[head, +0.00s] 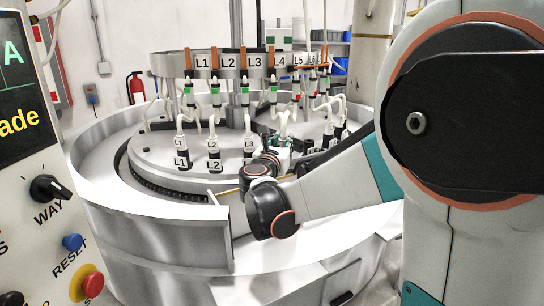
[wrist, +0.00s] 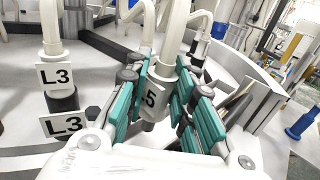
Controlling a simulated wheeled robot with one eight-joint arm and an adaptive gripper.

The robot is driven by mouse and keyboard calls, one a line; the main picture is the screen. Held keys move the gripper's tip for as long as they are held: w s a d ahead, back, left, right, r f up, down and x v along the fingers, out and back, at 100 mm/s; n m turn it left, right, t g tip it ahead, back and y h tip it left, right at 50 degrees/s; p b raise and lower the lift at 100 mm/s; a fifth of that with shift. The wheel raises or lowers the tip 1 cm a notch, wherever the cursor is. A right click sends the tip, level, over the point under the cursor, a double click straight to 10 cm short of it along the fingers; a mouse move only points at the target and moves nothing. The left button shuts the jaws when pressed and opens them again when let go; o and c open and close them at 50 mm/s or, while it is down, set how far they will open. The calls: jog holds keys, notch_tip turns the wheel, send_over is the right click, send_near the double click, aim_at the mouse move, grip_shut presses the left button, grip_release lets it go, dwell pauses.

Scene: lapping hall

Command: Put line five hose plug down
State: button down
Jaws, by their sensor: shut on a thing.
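The line five hose plug (wrist: 157,84), a pale grey plug with a partly covered tag ending in 5, is between the teal pads of my gripper (wrist: 160,112) in the wrist view. My gripper is shut on it. A pale hose rises from the plug's top. The plug's lower end sits low among the fingers, and I cannot tell whether it touches anything below. In the head view my gripper (head: 283,146) is over the round machine plate, right of the L3 plug (head: 249,143), and mostly hides the held plug.
On the plate (head: 160,155) the L1 plug (head: 181,143) and L2 plug (head: 213,146) stand upright in a row. The L3 plug (wrist: 52,62) is left of my gripper in the wrist view. An overhead ring (head: 215,61) carries labelled connectors. A control panel (head: 40,215) is at left.

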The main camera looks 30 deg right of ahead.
jog(key=shift+f+b, duration=0.4)
jog(key=shift+f, duration=1.2)
jog(key=shift+f, duration=0.15)
jog(key=c, duration=1.4)
grip_release()
jog(key=shift+o, duration=0.2)
